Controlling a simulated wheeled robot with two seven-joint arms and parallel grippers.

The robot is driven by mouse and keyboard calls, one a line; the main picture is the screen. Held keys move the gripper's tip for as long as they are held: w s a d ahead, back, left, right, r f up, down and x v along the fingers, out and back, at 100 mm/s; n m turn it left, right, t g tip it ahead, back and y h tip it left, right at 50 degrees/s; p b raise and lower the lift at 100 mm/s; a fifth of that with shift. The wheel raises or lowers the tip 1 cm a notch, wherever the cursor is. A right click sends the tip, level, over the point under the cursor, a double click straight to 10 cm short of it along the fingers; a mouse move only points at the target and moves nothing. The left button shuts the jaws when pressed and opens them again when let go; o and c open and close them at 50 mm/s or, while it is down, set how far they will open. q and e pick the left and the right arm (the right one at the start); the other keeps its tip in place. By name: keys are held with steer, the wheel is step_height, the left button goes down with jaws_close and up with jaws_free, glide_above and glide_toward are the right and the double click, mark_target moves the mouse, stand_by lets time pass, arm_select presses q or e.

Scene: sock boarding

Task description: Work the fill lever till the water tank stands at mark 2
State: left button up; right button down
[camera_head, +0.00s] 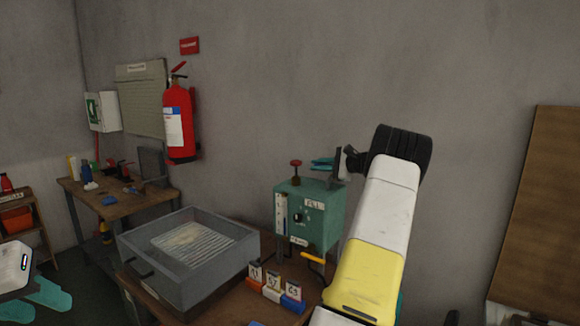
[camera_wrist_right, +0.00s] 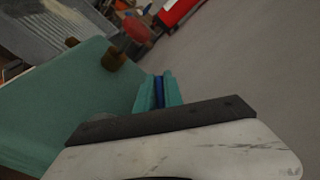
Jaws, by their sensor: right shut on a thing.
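The green water tank box (camera_head: 318,218) stands on the wooden bench, with a "FILL" label and a pale upright gauge strip (camera_head: 281,213) on its front left. The water level in the gauge is too small to read. My right gripper (camera_head: 322,163) is just above the tank's back right top edge. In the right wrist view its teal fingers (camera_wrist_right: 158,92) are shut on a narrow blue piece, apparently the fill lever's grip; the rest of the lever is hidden. My left gripper (camera_head: 40,302) is at the lower left, its teal fingers apart and empty.
A red knob (camera_head: 295,166) rises from the tank top; a yellow handle (camera_head: 313,257) projects below. A grey tray (camera_head: 185,258) stands left of the tank, with small numbered blocks (camera_head: 272,284) in front. A fire extinguisher (camera_head: 179,122) hangs behind. A brown board (camera_head: 540,210) leans at right.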

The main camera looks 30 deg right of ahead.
steer(key=h, duration=0.1)
steer(key=m, duration=0.1)
steer(key=m+t+h, duration=0.1)
steer(key=shift+w+d+h, duration=0.3)
steer(key=shift+d, duration=0.05)
steer(key=shift+w+d+m+h, duration=0.2)
steer(key=shift+d+m+h, duration=0.2)
steer(key=shift+m+h, duration=0.4)
steer(key=c, duration=1.7)
jaws_free()
steer(key=shift+c, duration=0.2)
steer(key=v, duration=0.7)
steer(key=shift+s, duration=0.45)
